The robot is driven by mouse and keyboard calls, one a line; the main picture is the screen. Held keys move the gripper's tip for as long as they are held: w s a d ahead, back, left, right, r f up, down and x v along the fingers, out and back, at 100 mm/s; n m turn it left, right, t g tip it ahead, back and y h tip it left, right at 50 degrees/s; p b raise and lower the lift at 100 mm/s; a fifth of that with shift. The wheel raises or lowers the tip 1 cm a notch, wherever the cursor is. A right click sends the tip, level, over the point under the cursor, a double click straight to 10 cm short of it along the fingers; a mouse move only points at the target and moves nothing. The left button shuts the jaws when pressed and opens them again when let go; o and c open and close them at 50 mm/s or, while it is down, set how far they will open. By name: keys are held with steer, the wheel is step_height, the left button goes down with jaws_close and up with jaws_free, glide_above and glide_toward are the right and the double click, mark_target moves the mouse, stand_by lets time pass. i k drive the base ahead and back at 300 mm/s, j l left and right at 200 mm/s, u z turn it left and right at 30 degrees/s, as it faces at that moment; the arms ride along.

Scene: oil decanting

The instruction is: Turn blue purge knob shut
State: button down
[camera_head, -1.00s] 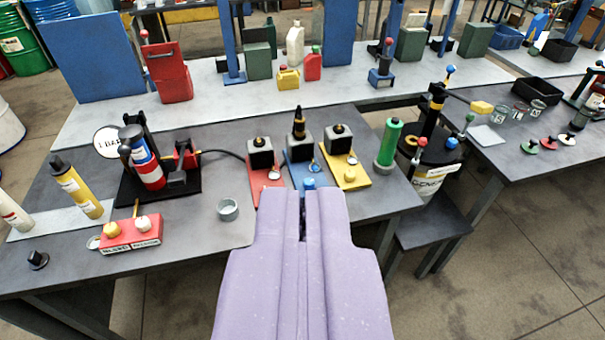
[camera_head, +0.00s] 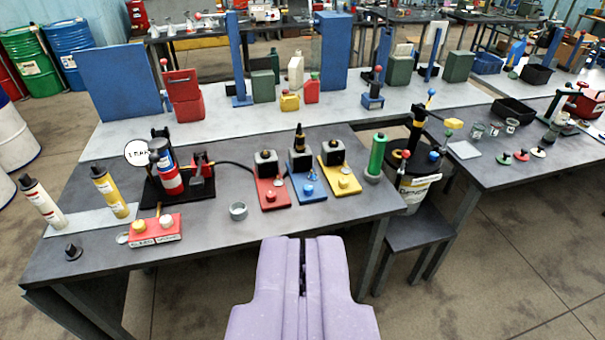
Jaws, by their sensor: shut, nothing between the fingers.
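My gripper (camera_head: 303,241) is lilac, with its fingers together and nothing between them. In the picture it points at the front edge of the grey bench, below the coloured plates. A blue plate (camera_head: 315,194) stands between a red and a yellow plate, with a dark-tipped grey block on it. A small blue knob (camera_head: 308,189) sits on its front part, above my fingertips in the picture and apart from them. How far either knob is turned is too small to tell.
The red plate (camera_head: 273,197) and yellow plate (camera_head: 340,181) carry similar blocks and knobs. A green cylinder (camera_head: 377,155) stands at the bench's right end, near the drum (camera_head: 416,190). Bare floor is in front.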

mark_target(308, 189)
steer(key=i+j, duration=0.15)
steer(key=i, duration=0.35)
steer(key=i+j, duration=0.15)
steer(key=i, duration=0.35)
steer(key=i+j+z, duration=0.1)
steer(key=i, duration=0.4)
steer(key=i+j, duration=0.25)
steer(key=i, duration=0.25)
steer(key=i+j, duration=0.2)
steer(key=i, duration=0.3)
steer(key=z, duration=0.05)
